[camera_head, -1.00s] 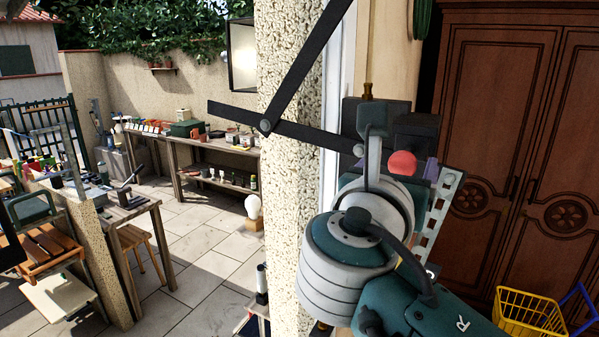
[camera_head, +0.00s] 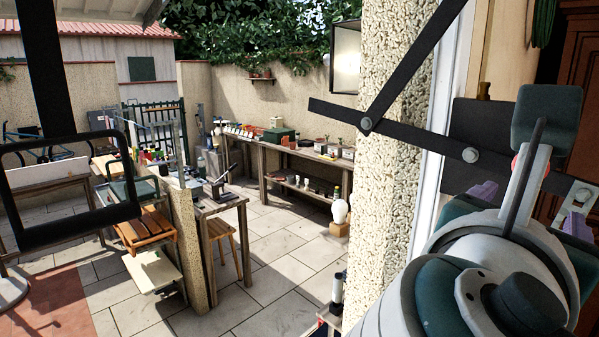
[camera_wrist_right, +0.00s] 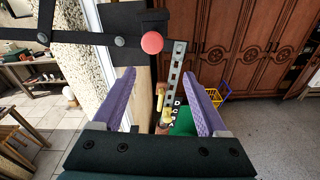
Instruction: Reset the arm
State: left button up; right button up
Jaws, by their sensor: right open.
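My right gripper (camera_wrist_right: 163,76) is open in the right wrist view, its two purple fingers apart with nothing held between them. A red ball knob (camera_wrist_right: 152,42) is just beyond the fingertips, beside a perforated metal strip (camera_wrist_right: 175,75). In the head view my right arm comes in from the lower right and its purple fingers show only partly around its wrist. Dark bar linkage (camera_head: 410,138) of the door mechanism runs across the pillar to a dark plate by the wrist. The red knob is mostly hidden there. My left gripper is not in view.
A speckled pillar (camera_head: 395,215) stands close on the left of my right arm. A wooden cabinet (camera_wrist_right: 240,40) and yellow basket (camera_wrist_right: 213,94) are beyond the gripper. A workbench (camera_head: 300,160) lines the far wall, with open tiled floor before it. A black frame (camera_head: 70,235) hangs at left.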

jog(key=s+d+f+m+g+y+p, duration=0.2)
jog(key=s+d+f+m+g+y, duration=0.15)
jog(key=s+f+m+y, duration=0.45)
jog(key=s+a+f+m+g+y+p, duration=0.1)
jog(key=s+a+f+m+g+y, duration=0.1)
jog(key=s+m, duration=0.3)
jog(key=s+a+f+m+g+y+p, duration=0.1)
jog(key=s+a+f+m+g+y, duration=0.1)
jog(key=s+a+m, duration=0.3)
jog(key=s+m+y, duration=0.1)
jog(key=m, duration=0.3)
jog(key=shift+s+f+m, duration=0.2)
jog(key=shift+s+m, duration=0.05)
jog(key=shift+m, duration=0.05)
